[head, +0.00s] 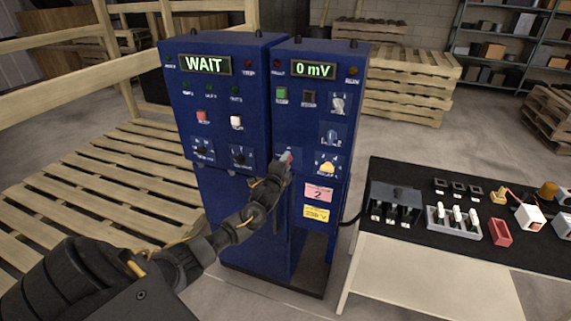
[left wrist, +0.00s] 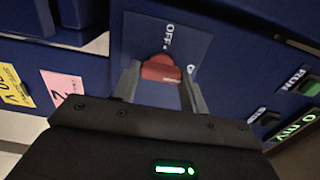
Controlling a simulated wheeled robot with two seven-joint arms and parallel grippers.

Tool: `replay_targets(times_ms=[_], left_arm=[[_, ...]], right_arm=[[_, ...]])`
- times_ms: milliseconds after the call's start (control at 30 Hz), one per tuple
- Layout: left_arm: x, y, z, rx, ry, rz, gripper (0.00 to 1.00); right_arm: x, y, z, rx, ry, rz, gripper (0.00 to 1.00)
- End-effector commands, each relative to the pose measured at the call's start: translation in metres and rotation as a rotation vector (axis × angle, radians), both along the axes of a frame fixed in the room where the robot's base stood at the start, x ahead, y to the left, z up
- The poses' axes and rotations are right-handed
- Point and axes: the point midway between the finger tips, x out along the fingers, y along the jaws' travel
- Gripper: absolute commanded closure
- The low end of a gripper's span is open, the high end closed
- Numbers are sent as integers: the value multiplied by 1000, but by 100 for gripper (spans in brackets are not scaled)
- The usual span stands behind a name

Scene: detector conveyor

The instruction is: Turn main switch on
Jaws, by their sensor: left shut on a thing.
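The main switch is a red rotary knob (left wrist: 161,68) on a blue plate marked "OFF" in the left wrist view. It sits on the front of the right blue cabinet (head: 345,105), whose display reads "0 mV". My left gripper (head: 284,166) is at the knob in the head view and hides part of it. In the left wrist view its two grey fingers stand one on each side of the red knob, shut on it. The knob's exact turn angle is hard to tell. My right gripper is not in view.
The left blue cabinet (head: 223,110) shows "WAIT". A yellow knob (head: 327,167) and pink and yellow labels are on the right cabinet near my gripper. A black-topped table (head: 460,252) with small parts stands at the right. Wooden pallets (head: 95,185) lie at the left.

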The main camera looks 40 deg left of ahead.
Motion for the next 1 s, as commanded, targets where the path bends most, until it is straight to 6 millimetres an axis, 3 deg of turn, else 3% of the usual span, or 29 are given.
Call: replay_targets(times_ms=[533, 567, 700, 1000], left_arm=[[0, 0, 0, 22, 8, 0, 79], [0, 0, 0, 22, 8, 0, 52], [0, 0, 0, 21, 7, 0, 35], [-1, 0, -1, 20, 7, 0, 35]], right_arm=[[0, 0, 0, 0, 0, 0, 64], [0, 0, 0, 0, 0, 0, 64], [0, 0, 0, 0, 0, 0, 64], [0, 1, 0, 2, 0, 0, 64]])
